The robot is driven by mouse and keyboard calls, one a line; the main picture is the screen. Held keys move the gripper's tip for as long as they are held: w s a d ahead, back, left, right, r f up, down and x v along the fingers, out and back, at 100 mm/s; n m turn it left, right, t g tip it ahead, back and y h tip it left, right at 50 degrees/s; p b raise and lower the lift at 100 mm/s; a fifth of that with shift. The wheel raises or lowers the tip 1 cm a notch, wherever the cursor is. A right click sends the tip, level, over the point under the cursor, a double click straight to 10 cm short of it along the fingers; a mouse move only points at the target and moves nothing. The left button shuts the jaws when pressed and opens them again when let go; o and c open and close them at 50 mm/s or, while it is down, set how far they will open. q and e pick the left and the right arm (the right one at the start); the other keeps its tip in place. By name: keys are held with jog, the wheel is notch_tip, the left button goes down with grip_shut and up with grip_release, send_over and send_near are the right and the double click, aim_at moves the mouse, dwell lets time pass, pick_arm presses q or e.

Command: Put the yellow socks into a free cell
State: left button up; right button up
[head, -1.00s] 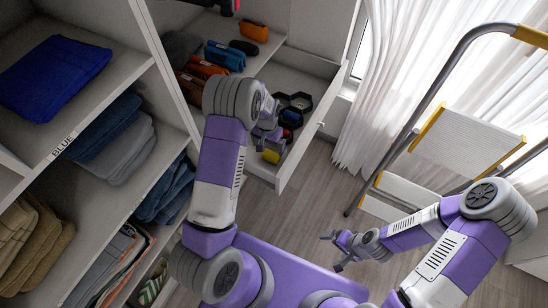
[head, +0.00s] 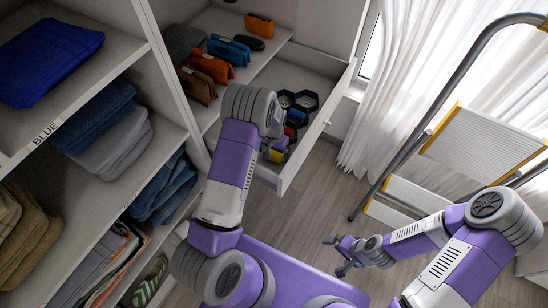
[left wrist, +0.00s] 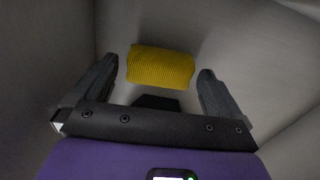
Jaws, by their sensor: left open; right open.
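The yellow socks (head: 277,156) lie as a ribbed roll on the floor of the open drawer, near its front end. In the left wrist view the yellow socks (left wrist: 160,67) lie ahead of my left gripper (left wrist: 158,70), across the space between its open fingers. I cannot tell whether the fingers are level with them. In the head view my left arm hides most of that gripper. Black hexagonal cells (head: 308,98) stand in the drawer; some hold red and blue items, and others look empty. My right gripper (head: 342,256) is open and empty above the floor.
The drawer's side wall (head: 318,130) stands close to my left arm. Cubbies with folded clothes (head: 105,120) fill the left. A step ladder (head: 470,145) stands at the right.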

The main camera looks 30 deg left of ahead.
pick_arm(q)
jog(key=shift+r, duration=0.1)
jog(key=c, duration=1)
